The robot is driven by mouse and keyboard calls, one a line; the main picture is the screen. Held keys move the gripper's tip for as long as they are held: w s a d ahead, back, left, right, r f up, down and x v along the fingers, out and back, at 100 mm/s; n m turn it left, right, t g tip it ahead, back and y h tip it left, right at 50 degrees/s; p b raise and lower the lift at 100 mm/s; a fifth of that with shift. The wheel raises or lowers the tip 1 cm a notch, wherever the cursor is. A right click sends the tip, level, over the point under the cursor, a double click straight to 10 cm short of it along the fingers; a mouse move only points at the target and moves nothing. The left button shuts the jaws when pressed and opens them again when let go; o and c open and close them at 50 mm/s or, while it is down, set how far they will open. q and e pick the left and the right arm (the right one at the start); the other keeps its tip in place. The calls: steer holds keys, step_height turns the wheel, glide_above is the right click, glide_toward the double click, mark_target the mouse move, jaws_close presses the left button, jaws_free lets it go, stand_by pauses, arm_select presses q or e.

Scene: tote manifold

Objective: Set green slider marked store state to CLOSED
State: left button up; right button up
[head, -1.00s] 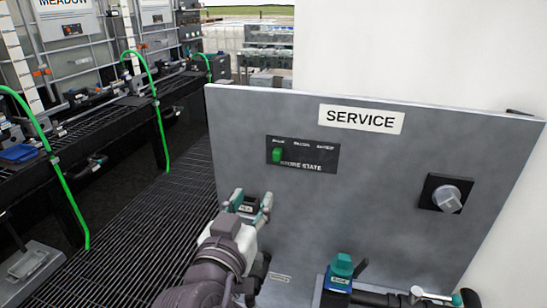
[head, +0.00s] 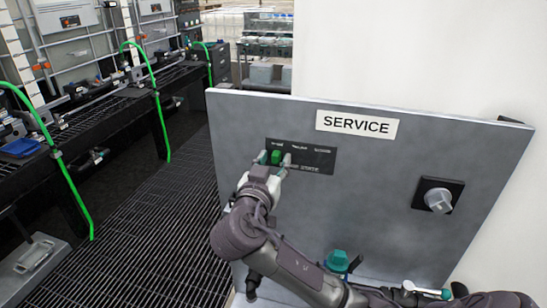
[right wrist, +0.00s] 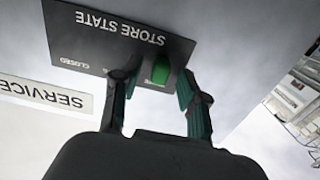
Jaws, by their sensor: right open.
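The green slider (head: 276,157) sits at the left end of the dark STORE STATE plate (head: 312,158) on the grey service panel. The CLOSED label is at the plate's right end in the head view. My right gripper (head: 275,160) is open, with one fingertip on each side of the slider. In the right wrist view the picture is upside down; the green slider (right wrist: 161,70) shows between the two fingers (right wrist: 155,85). I cannot tell whether the fingers touch it. My left gripper is not in view.
A grey knob (head: 438,200) on a black plate is at the panel's right. A teal-topped valve (head: 337,262) and pipe stand below, behind my right arm. The SERVICE sign (head: 356,124) is above. Green hoses (head: 158,105) and racks line the left, beside a grated floor (head: 150,230).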

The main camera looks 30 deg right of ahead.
jaws_close()
stand_by(0.4)
